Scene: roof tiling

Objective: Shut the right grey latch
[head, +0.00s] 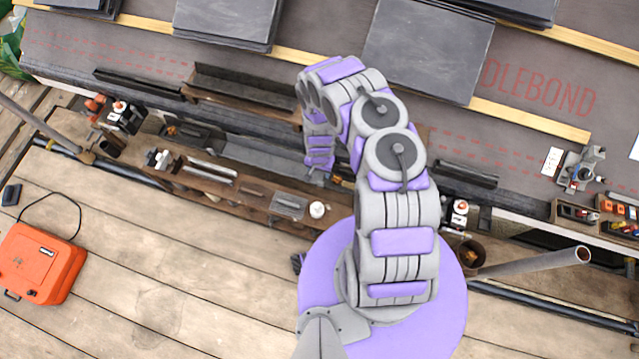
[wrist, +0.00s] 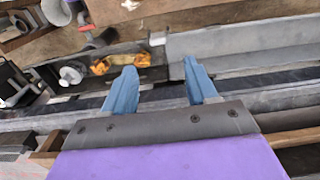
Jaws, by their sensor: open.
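My gripper (wrist: 158,66) is open, with its two blue fingers apart and nothing between them. In the head view my gripper (head: 318,177) hangs over the gutter strip at the roof's lower edge. A grey gutter (wrist: 240,42) runs to the right from just beyond the fingers in the wrist view. A dark tray with yellow-orange pieces (wrist: 120,62) lies beyond the left finger. I cannot single out the right grey latch with certainty in either view; my arm and gripper hide part of the strip.
A wooden tool trough (head: 240,195) runs along the near side of the gutter, with a white cup (head: 317,210) in it. Slate stacks (head: 427,48) lie on the roof. An orange case (head: 40,263) stands on the plank deck. A grey pole (head: 530,262) sticks out at right.

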